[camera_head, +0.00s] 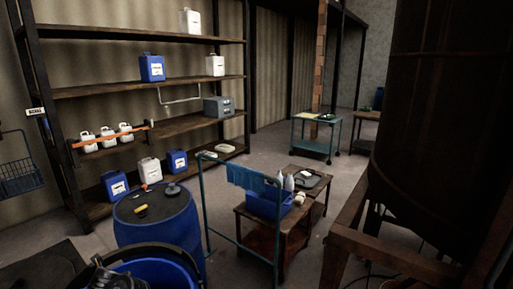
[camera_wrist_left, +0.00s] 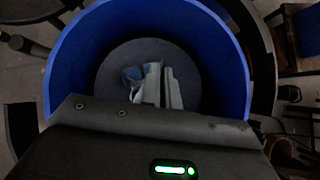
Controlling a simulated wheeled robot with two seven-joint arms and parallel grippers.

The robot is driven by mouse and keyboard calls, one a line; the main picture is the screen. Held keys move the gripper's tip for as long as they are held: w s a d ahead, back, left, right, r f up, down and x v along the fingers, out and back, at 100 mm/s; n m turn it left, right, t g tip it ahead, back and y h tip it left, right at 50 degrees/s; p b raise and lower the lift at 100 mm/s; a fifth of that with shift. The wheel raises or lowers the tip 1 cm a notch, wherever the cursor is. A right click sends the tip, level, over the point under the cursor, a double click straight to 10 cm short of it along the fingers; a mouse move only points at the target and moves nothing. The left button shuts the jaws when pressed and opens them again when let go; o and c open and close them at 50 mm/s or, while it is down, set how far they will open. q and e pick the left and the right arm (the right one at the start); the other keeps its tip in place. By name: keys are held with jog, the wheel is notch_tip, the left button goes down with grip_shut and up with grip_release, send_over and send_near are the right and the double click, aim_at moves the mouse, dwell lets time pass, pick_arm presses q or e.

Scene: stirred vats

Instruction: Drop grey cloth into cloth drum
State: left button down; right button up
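The cloth drum is an open blue drum (camera_head: 160,265) at the bottom of the head view. In the left wrist view I look down into the blue drum (camera_wrist_left: 75,65). I cannot tell whether one of these is the grey cloth. My left gripper's dark body crosses the bottom of the wrist view, over the drum's near side. My right gripper is out of view.
A closed blue drum (camera_head: 157,220) with small items on its lid stands behind the open one. A teal rail frame (camera_head: 204,205), a blue crate (camera_head: 268,205) and wooden stands are to the right. A large dark vat (camera_head: 440,110) fills the right side. Shelves stand at back left.

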pick_arm(q)
jog(key=shift+f+b, duration=2.35)
jog(key=shift+f, duration=0.5)
jog(key=shift+c, duration=1.4)
grip_release()
notch_tip(320, 180, up, 6)
jog(key=s+d+g+h+p, duration=0.1)
jog(key=s+g+h+p, duration=0.1)
jog(key=p, duration=1.3)
jog(key=shift+g, duration=0.9)
jog(key=shift+d, duration=0.1)
